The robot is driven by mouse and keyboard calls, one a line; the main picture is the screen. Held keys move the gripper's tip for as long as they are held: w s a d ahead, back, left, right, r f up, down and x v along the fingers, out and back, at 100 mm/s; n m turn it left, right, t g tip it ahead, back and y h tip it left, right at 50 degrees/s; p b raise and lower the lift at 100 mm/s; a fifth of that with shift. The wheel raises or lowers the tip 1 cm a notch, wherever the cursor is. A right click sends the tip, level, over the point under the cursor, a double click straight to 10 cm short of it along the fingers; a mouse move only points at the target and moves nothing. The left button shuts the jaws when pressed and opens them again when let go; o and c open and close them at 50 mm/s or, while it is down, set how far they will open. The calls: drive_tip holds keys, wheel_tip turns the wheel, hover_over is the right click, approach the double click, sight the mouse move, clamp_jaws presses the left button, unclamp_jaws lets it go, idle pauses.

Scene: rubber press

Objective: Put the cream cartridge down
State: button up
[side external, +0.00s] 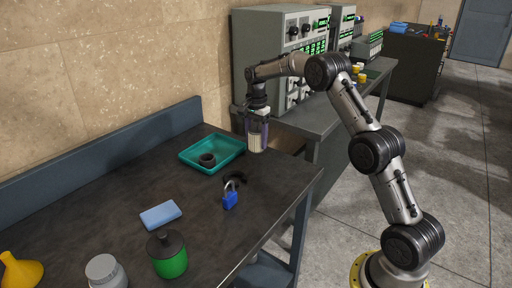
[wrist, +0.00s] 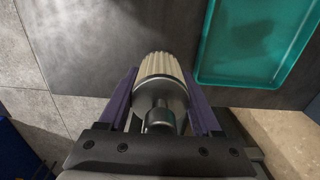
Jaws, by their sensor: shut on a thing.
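The cream cartridge (side external: 257,137) is a ribbed cream cylinder with a grey metal end. It hangs upright in my gripper (side external: 257,122), near the back right edge of the dark workbench (side external: 120,180). In the wrist view the cartridge (wrist: 160,68) sits between the two purple fingers of my gripper (wrist: 162,90), which are shut on it. Its lower end is at or just above the bench top; I cannot tell whether it touches. The teal tray (wrist: 205,76) is right beside it in the wrist view.
A blue padlock (side external: 230,197), a dark curved piece (side external: 238,179), a light blue block (side external: 160,215), a green bottle (side external: 168,256), a grey jar (side external: 104,272) and a yellow funnel (side external: 20,270) stand nearer. The middle bench is clear.

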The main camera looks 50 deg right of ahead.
sight(256, 146)
drive_tip(key=shift+w+f, duration=0.1)
drive_tip(key=shift+f, duration=1.5)
drive_tip(key=shift+f, duration=0.1)
drive_tip(key=o, duration=1.5)
drive_tip(key=shift+f, duration=0.1)
